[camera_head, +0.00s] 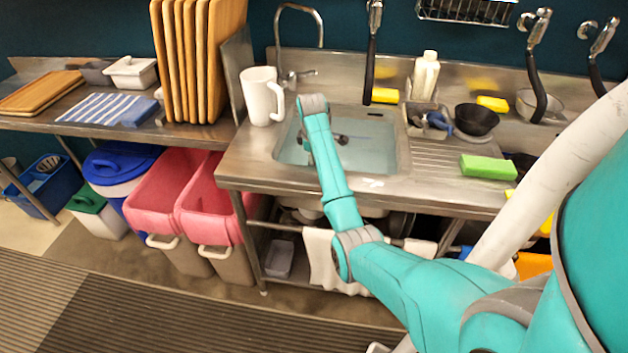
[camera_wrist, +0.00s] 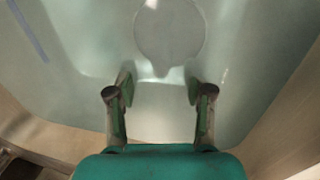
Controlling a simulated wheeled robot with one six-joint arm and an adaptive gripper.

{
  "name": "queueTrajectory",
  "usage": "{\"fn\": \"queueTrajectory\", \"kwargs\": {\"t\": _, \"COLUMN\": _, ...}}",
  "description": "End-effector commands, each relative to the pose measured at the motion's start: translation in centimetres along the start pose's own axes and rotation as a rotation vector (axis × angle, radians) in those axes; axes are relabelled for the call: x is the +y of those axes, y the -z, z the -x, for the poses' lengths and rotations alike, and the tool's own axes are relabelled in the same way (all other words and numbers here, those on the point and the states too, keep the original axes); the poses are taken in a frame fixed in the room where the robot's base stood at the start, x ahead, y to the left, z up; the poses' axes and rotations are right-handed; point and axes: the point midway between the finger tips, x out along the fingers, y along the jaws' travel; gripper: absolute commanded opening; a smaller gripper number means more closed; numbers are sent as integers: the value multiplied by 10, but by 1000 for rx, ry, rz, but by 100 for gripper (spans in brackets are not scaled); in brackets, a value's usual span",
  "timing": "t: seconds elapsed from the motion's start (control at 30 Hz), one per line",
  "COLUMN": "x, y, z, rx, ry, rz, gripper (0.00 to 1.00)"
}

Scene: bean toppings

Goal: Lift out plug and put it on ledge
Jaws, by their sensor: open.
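A pale round disc (camera_wrist: 170,28) with a small tab, which looks like the plug, lies at the bottom of the sink (camera_wrist: 80,90) in the wrist view. My gripper (camera_wrist: 158,88) is open and empty, its two green-padded fingers apart, with the disc beyond the fingertips. In the head view my arm reaches over the sink (camera_head: 375,155), which seems to hold water; I cannot make out the plug there. A dark shape inside the basin is too small to identify. The steel ledge (camera_head: 247,158) runs around the basin.
A white mug (camera_head: 259,97) stands left of the basin, near the faucet (camera_head: 283,45). A green sponge (camera_head: 487,167), a black bowl (camera_head: 476,120) and a bottle (camera_head: 426,75) stand to the right. The steel left of the basin's front corner is bare.

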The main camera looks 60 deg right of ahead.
Motion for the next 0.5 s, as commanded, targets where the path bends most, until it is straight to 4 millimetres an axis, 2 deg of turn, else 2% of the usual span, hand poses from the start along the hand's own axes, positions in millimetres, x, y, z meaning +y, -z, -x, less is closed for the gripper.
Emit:
{"fn": "queueTrajectory", "kwargs": {"t": 0.17, "x": 0, "y": 0, "z": -11, "rx": 0, "ry": 1, "rz": 0, "gripper": 52}}
{"fn": "queueTrajectory", "kwargs": {"t": 0.5, "x": 2, "y": 2, "z": -52, "rx": 1, "ry": 1, "rz": 0, "gripper": 52}}
